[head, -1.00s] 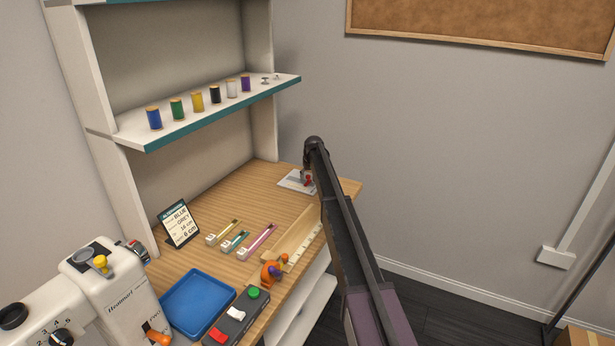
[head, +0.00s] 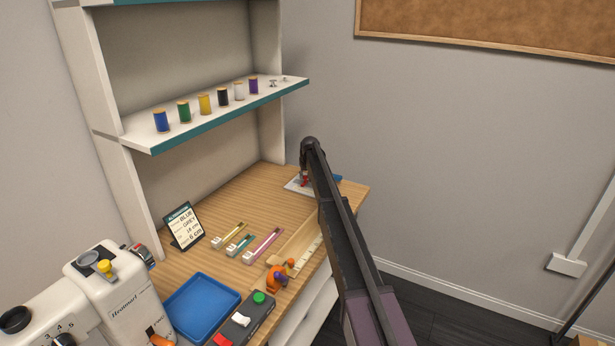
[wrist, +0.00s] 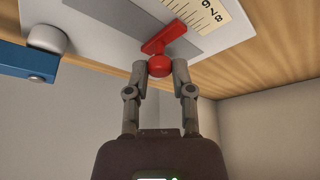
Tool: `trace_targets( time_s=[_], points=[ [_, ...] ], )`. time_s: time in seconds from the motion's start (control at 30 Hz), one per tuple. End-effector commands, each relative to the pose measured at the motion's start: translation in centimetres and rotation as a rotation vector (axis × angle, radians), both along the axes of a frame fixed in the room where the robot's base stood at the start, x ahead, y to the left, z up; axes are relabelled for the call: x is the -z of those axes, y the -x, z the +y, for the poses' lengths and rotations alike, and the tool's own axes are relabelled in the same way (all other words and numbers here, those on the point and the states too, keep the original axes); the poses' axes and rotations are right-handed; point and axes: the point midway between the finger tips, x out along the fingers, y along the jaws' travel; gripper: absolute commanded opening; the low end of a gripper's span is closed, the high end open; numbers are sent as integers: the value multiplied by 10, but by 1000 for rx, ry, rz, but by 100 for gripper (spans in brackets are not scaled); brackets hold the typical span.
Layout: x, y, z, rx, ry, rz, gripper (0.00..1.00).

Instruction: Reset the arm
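My gripper (wrist: 160,72) is at the far right end of the wooden desk, over a pale plate with a printed scale. In the wrist view its two fingertips lie on either side of a round red knob (wrist: 160,66) and appear to touch it. The knob sits at the end of a short red lever (wrist: 163,38) on the plate (wrist: 110,12). In the head view my arm (head: 345,245) reaches to the plate (head: 293,185) and hides the fingertips and part of the plate. A little red shows beside the arm.
A blue part (wrist: 28,62) with a white round piece (wrist: 47,38) is left of the fingers. Desk items include a blue tray (head: 202,305), switch box (head: 245,318), orange-and-purple object (head: 279,275), wooden tray (head: 300,240) and sign (head: 183,226). A shelf (head: 215,112) holds thread spools.

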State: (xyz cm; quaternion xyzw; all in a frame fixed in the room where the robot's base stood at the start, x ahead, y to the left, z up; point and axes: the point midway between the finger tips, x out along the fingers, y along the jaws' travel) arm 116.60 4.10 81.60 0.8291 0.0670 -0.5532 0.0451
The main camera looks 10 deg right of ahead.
Motion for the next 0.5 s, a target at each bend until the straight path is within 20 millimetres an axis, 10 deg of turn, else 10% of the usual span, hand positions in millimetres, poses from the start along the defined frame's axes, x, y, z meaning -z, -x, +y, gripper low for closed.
trace_targets(
  time_s=[0.1, 0.5],
  points=[
    [0, 0, 0, 0, 0, 0, 64],
    [0, 1, -1, 1, 0, 1, 64]
  ],
)
